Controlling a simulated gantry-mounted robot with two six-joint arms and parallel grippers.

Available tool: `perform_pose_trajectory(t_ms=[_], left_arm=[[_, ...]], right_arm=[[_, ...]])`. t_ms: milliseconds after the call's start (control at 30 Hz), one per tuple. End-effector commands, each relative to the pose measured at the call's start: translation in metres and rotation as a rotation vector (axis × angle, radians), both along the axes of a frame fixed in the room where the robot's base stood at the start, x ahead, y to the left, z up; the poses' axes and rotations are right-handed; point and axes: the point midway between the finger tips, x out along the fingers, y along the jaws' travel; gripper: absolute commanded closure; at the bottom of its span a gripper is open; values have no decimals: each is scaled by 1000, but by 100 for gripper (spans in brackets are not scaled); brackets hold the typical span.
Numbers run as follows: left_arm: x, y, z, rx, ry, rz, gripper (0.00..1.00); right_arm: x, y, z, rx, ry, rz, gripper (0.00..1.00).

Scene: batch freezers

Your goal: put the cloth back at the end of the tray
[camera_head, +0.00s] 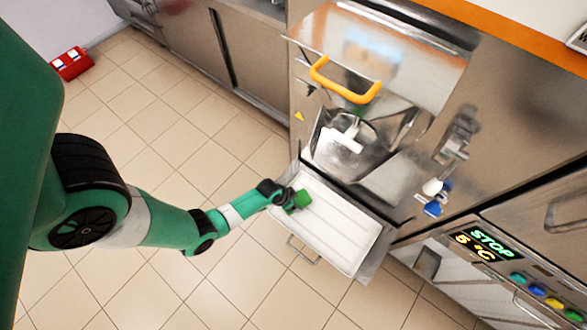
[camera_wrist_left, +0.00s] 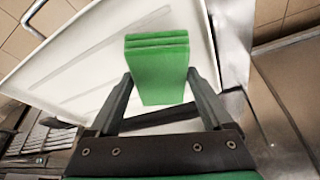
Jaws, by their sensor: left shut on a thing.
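The cloth is a green, folded, block-like piece (camera_wrist_left: 157,66) between the fingers of my left gripper (camera_wrist_left: 160,82). In the head view the cloth (camera_head: 302,199) shows at the upper left end of the white tray (camera_head: 335,232), with my left gripper (camera_head: 292,198) shut on it. In the left wrist view the white tray (camera_wrist_left: 75,60) lies beneath the cloth. I cannot tell whether the cloth touches the tray. My right gripper is in neither view.
The batch freezer (camera_head: 400,75) stands behind the tray, with an orange handle (camera_head: 345,85) and an open outlet (camera_head: 345,140) above it. A display panel (camera_head: 480,245) with coloured buttons is at right. Tiled floor (camera_head: 170,110) is clear at left; a red object (camera_head: 71,63) lies far back.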

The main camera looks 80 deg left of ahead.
Motion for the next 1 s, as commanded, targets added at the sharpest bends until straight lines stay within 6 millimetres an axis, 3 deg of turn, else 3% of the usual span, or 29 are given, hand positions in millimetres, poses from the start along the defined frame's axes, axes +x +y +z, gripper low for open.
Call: perform_pose_trajectory(t_ms=[33, 133, 500, 533, 600, 867, 1000], left_arm=[[0, -1, -18, -1, 2, 0, 100], [-1, -1, -30, 0, 1, -1, 100], [-1, -1, -33, 0, 0, -1, 100], [-1, -1, -32, 0, 0, -1, 13], [-1, -1, -32, 0, 1, -1, 0], [-1, -1, -30, 0, 0, -1, 0], [-5, -2, -12, 1, -1, 0, 0]], right_arm=[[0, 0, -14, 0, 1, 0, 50], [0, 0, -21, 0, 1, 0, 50], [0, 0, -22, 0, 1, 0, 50], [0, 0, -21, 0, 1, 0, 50], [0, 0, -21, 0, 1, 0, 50], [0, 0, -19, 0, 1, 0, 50], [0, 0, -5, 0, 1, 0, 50]])
